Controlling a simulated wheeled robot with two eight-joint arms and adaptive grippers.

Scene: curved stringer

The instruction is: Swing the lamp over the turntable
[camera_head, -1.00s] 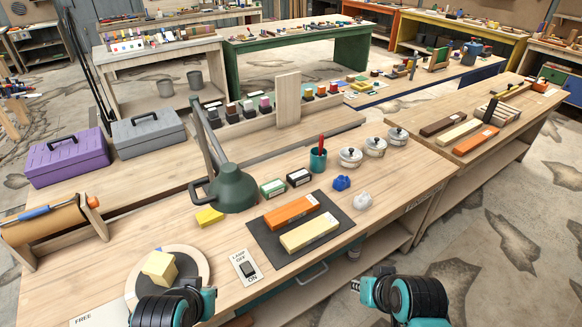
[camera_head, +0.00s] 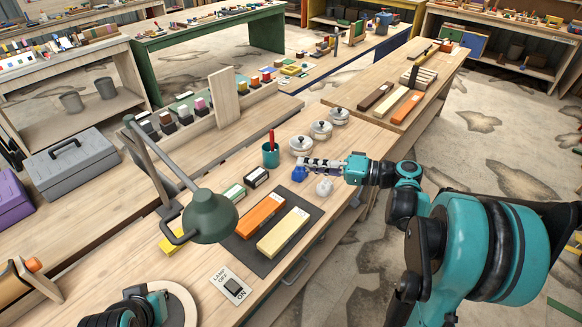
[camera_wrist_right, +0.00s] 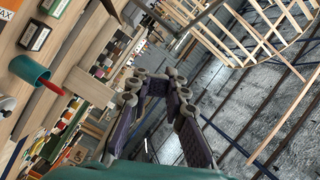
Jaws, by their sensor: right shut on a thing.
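The dark green lamp (camera_head: 210,212) hangs on its jointed arm (camera_head: 150,160), its head left of the orange stone, a loop handle (camera_head: 178,238) on its left side. The round turntable (camera_head: 187,298) is at the lower left, partly hidden by my left arm; its top is mostly covered. My right gripper (camera_head: 312,163) reaches in from the right above the blue lump (camera_head: 298,174), clear of the lamp head. In the right wrist view its fingers (camera_wrist_right: 157,85) point upward in the picture. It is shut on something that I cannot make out. My left gripper's fingers do not show.
An orange stone (camera_head: 260,216) and a cream stone (camera_head: 284,233) lie on a dark mat. A lamp switch plate (camera_head: 230,285) is in front. A teal cup (camera_head: 270,155), lidded pots (camera_head: 301,145) and a white lump (camera_head: 324,187) stand near my right gripper.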

